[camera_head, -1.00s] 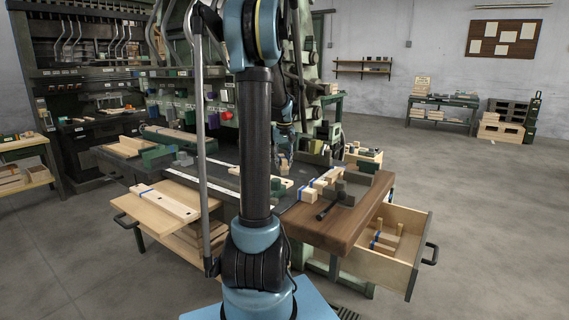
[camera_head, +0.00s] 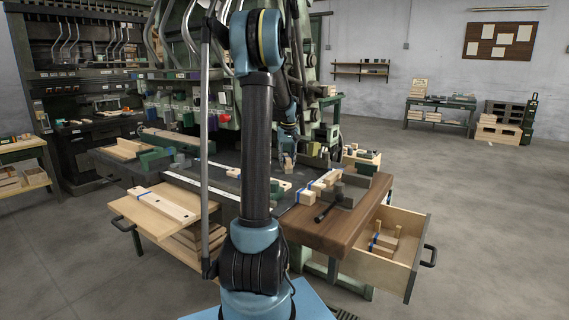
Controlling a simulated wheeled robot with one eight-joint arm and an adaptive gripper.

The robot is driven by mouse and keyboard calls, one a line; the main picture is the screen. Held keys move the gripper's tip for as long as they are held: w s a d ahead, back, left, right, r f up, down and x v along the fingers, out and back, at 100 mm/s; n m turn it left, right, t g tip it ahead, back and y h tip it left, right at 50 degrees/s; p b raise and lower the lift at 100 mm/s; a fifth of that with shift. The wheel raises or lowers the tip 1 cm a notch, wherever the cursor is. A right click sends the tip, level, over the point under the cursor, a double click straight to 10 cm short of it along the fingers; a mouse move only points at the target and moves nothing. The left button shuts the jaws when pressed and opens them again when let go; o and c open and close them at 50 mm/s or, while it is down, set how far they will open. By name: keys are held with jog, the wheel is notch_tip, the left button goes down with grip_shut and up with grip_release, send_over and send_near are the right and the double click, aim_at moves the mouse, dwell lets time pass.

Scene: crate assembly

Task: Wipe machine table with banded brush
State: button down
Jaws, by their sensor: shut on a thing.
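The machine table (camera_head: 228,158) is a dark flat surface in the middle, behind my arm, with pale strips and wooden pieces on it. My gripper (camera_head: 288,155) points down over the right part of this table, just right of my arm's upright link. It is shut on a small pale thing, which I take to be the banded brush (camera_head: 288,166). It is small, and its band and bristles cannot be made out. I cannot tell whether it touches the table top.
A brown wooden board (camera_head: 335,232) at the front right bears a dark mallet (camera_head: 329,205) and blocks. An open drawer (camera_head: 395,262) sticks out below it. A pale plank (camera_head: 165,206) lies on a pulled-out shelf at the left. The floor at the right is free.

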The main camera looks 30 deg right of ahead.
aim_at(287, 155)
jog(key=shift+w+d+f, duration=0.1)
jog(key=shift+w+d, duration=0.25)
jog(key=shift+d, duration=0.25)
jog(key=shift+w+d, duration=0.3)
jog(key=shift+d, duration=0.25)
jog(key=shift+w+a, duration=0.45)
jog(key=shift+w, duration=0.3)
jog(key=shift+s+a+r, duration=0.1)
jog(key=shift+s+a, duration=0.4)
jog(key=shift+a, duration=0.3)
jog(key=shift+s+a+r, duration=0.1)
jog(key=shift+s+a, duration=0.35)
jog(key=shift+a, duration=0.35)
jog(key=shift+s+a+f, duration=0.1)
jog(key=shift+s+a, duration=0.4)
jog(key=shift+a, duration=0.35)
jog(key=shift+s+a+f, duration=0.1)
jog(key=shift+s+a, duration=0.4)
jog(key=shift+a, duration=0.3)
jog(key=shift+r, duration=0.1)
jog(key=shift+r, duration=2.95)
jog(key=shift+r, duration=0.15)
